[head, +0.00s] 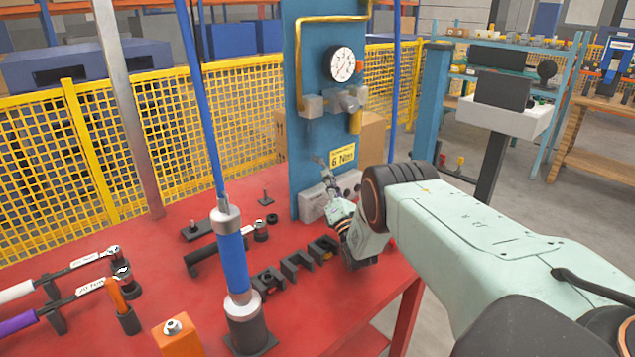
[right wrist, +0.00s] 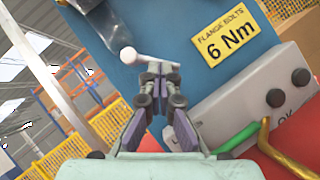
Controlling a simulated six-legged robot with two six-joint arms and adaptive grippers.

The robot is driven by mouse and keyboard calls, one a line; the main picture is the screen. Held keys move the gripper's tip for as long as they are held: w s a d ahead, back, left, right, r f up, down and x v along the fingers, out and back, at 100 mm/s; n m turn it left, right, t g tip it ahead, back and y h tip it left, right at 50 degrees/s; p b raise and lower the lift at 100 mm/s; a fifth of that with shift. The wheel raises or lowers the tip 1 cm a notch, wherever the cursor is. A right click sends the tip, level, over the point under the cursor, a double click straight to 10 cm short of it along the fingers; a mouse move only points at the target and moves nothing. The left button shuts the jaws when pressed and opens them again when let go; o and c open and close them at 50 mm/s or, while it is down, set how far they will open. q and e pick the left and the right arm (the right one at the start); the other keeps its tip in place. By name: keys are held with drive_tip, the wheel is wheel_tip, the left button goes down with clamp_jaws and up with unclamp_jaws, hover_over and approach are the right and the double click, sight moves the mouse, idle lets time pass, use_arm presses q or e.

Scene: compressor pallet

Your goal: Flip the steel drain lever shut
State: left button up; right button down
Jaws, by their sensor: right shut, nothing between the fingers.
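The steel drain lever (right wrist: 128,56) is a pale rod with a round knob at its left end, in front of the blue panel (right wrist: 175,45) in the right wrist view. It lies nearly level there, dropping slightly to the right. My right gripper (right wrist: 158,72) is shut and empty, its fingertips just below the rod; I cannot tell whether they touch it. In the head view my right gripper (head: 329,183) is near the panel's lower part, below the yellow 6 Nm label (head: 342,155). The lever is small and unclear there. My left gripper is not in view.
A pale box (right wrist: 275,90) with dark knobs stands right of the gripper. A gauge (head: 342,64) and brass pipe (head: 298,60) are above. The red table (head: 120,240) holds a blue cylinder (head: 235,265), an orange block (head: 178,343) and torque wrenches (head: 75,295) to the left.

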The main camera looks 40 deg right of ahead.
drive_tip(key=shift+d+r+n+t+y+b, duration=0.1)
drive_tip(key=shift+d+n+t+y+b, duration=0.15)
drive_tip(key=shift+n+y, duration=0.35)
drive_tip(key=shift+d+n+t+y+b, duration=0.15)
drive_tip(key=shift+n+t+y, duration=0.2)
drive_tip(key=shift+n, duration=0.55)
drive_tip(key=shift+d+r, duration=0.15)
drive_tip(key=shift+d, duration=0.05)
idle(1.4)
drive_tip(key=s+a+f, duration=0.1)
drive_tip(key=s+a, duration=0.2)
drive_tip(key=s, duration=1.1)
drive_tip(key=shift+f, duration=0.25)
drive_tip(key=shift+a, duration=0.1)
